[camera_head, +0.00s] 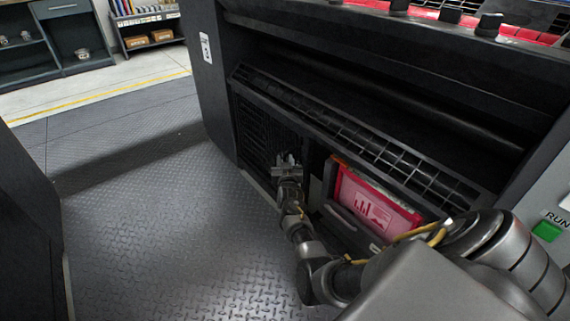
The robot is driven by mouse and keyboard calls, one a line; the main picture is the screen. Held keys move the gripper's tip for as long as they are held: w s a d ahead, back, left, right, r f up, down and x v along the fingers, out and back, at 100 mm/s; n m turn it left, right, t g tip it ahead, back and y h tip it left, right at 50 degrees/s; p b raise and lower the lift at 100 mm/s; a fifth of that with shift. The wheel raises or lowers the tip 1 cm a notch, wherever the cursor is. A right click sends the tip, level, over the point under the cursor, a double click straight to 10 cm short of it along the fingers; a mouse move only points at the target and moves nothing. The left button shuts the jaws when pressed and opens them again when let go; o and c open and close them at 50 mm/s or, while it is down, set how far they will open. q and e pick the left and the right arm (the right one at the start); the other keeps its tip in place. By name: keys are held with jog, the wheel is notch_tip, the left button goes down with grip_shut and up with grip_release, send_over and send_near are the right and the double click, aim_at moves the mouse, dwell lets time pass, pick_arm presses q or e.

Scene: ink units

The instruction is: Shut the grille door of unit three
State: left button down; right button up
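The dark ink unit (222,95) stands in front of me, with a small white label (206,48) on its side post; I cannot read its number surely. A dark louvred grille panel (258,133) is at the unit's lower left. A long barred grille (385,153) slopes across the front above it. I cannot tell which one is the door, or how far it stands open. My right gripper (288,163) is in front of the louvred panel, near its right edge. Contact and finger opening are unclear. My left gripper is out of view.
A pink panel (372,206) with a chart picture sits right of my gripper, partly behind my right arm. A green RUN button (547,231) is at the far right. Diamond-plate floor (150,220) is clear at left, beside a dark cabinet (28,235).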

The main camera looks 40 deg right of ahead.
jog(key=shift+w+d, duration=0.1)
jog(key=shift+w, duration=0.05)
jog(key=shift+c, duration=0.2)
grip_shut()
